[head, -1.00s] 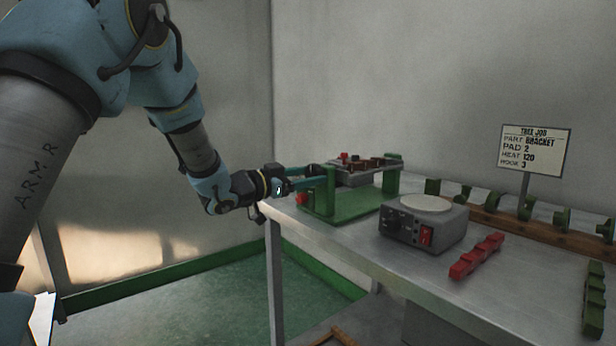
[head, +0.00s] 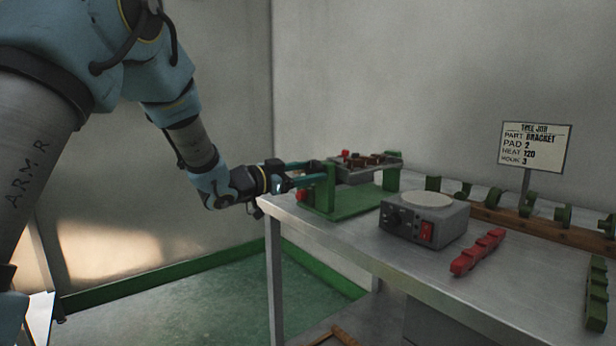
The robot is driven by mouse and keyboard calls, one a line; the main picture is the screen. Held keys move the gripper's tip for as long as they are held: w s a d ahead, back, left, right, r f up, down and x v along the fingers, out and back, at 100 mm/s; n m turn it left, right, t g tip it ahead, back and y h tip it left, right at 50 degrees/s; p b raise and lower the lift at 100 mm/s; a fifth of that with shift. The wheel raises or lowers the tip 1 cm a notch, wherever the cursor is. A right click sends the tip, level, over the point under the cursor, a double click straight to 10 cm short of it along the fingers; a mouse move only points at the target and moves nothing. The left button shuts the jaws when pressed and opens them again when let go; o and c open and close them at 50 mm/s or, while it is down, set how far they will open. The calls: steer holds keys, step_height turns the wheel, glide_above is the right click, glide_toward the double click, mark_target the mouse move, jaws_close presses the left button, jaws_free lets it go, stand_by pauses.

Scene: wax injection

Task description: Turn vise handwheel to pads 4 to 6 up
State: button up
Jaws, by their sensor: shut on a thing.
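The green vise (head: 355,203) stands at the far left end of the metal bench. It holds a grey block (head: 358,175) between its two uprights, with small dark and red pieces on top. My gripper (head: 308,172) reaches in from the left, level with the vise's left upright. Its teal fingers are shut at that upright, where the handwheel is hidden behind them or too small to make out. A red knob (head: 301,196) shows low at the vise's left side. The pad numbers cannot be read.
A grey heater box (head: 424,220) with a round pale plate stands right of the vise. A red stepped piece (head: 478,252) and a green one (head: 596,294) lie on the bench (head: 400,255). A wooden rack (head: 520,222) and job card (head: 536,146) stand behind.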

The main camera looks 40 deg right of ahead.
steer(key=shift+f+m+b, duration=0.15)
steer(key=shift+m+b, duration=2.05)
steer(key=shift+b, duration=0.3)
steer(key=m+b, duration=0.4)
steer(key=b, duration=0.1)
steer(key=m+b, duration=0.4)
steer(key=b, duration=0.1)
steer(key=shift+m, duration=0.3)
steer(key=m+b, duration=0.4)
steer(key=shift+f+b, duration=0.1)
steer(key=shift+b, duration=0.25)
steer(key=shift+m+b, duration=4.65)
steer(key=shift+m, duration=0.05)
steer(key=shift+m+b, duration=3.35)
steer(key=shift+m, duration=0.35)
steer(key=shift+m+b, duration=0.45)
steer(key=shift+m, duration=0.25)
